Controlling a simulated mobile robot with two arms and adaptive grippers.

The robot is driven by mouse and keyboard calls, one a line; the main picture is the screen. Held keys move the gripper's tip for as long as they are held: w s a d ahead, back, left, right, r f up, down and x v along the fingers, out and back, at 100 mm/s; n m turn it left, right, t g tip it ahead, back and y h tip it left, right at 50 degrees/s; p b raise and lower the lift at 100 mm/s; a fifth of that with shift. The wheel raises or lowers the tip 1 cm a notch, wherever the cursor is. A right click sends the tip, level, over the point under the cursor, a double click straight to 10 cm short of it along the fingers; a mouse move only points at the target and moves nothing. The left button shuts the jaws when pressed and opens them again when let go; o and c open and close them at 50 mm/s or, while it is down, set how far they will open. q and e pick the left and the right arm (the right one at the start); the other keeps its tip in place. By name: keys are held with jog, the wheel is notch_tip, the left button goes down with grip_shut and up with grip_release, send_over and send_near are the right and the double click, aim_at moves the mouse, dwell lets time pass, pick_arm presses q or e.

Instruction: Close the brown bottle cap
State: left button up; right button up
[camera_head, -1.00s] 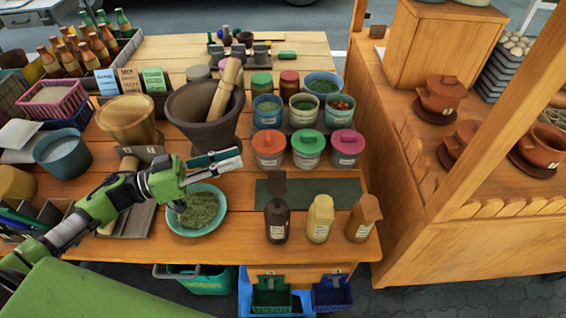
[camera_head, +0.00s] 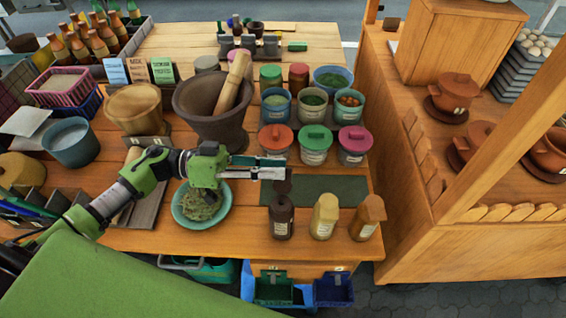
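The brown bottle (camera_head: 281,223) is dark, stands upright near the table's front edge and is the leftmost of three small bottles. Its flat dark cap (camera_head: 282,188) stands up above the neck, tilted open. My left gripper (camera_head: 283,168) reaches in from the left, its fingers pointing right. The fingertips are just above the top of the cap in the picture; I cannot tell whether they touch it. Two finger bars show close together, but their gap is unclear. I see nothing held. My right gripper is not in view.
A cream bottle (camera_head: 324,217) and a tan bottle (camera_head: 367,218) stand right of the brown one. Lidded jars, including an orange-lidded one (camera_head: 276,140), stand behind. A green bowl of herbs (camera_head: 187,216) sits under my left arm. A mortar (camera_head: 214,125) stands behind it.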

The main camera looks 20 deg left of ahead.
pick_arm(q)
jog(key=shift+x, duration=1.2)
grip_shut()
